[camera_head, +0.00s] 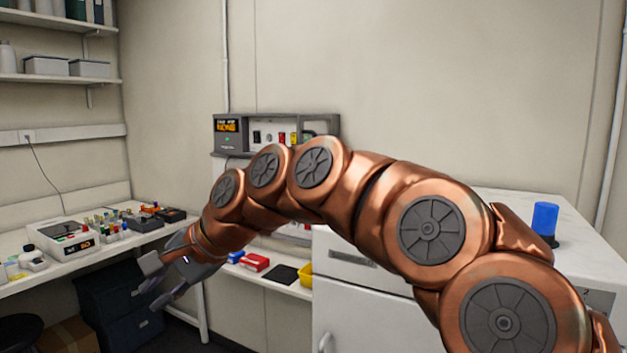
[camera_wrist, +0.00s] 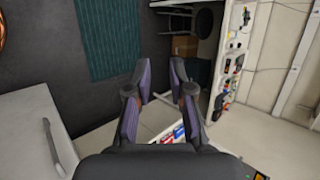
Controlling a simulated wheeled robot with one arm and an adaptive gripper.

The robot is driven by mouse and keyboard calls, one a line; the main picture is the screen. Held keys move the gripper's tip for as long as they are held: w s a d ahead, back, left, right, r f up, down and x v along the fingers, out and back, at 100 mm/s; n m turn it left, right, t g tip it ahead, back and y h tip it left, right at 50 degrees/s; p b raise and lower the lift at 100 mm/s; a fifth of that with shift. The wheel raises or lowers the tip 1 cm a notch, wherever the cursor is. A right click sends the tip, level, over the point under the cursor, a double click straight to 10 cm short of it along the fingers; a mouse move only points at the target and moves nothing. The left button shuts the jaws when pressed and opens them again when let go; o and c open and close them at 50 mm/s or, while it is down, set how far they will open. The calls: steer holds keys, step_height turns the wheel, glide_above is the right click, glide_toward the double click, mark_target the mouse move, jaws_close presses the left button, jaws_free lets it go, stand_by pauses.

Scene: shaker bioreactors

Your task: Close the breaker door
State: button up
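A grey wall unit (camera_head: 275,137) sits at the middle of the head view, with a small lit display on its left part and a light panel of switches and coloured parts on its right. My arm covers the area below it. I cannot make out a breaker door for certain or tell how far one stands open. My gripper (camera_head: 161,281) is left of and below this unit in the head view, over the floor gap by the left bench. In the wrist view my gripper (camera_wrist: 157,72) has its fingers apart with nothing between them.
A bench (camera_head: 105,248) at left carries instruments and small bottles. A white cabinet (camera_head: 365,312) stands at right with a blue beacon (camera_head: 545,218) on top. Coloured boxes and a yellow bin (camera_head: 305,275) lie on a low surface behind my arm. Shelves (camera_head: 60,79) hang upper left.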

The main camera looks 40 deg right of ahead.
steer(key=w+d+r+m+t, duration=0.35)
steer(key=d+r+m, duration=0.2)
steer(key=d, duration=0.35)
steer(key=w+d+r+m+t, duration=0.3)
steer(key=w+d+r+m, duration=0.15)
steer(key=d+r, duration=0.35)
steer(key=s+d+r+m+t+h, duration=0.25)
steer(key=d+m, duration=0.45)
steer(key=d, duration=0.6)
steer(key=s+d+r+m+t+h, duration=0.15)
steer(key=s+d+m+h, duration=0.35)
steer(key=d, duration=0.9)
steer(key=shift+m+y, duration=0.6)
steer(key=shift+y, duration=0.05)
steer(key=shift+w+f+p, duration=0.15)
steer(key=shift+w+p, duration=0.1)
steer(key=shift+w, duration=2.2)
steer(key=shift+w+f+p, duration=0.15)
steer(key=shift+w+p, duration=0.1)
steer(key=shift+w, duration=2.15)
jaws_close()
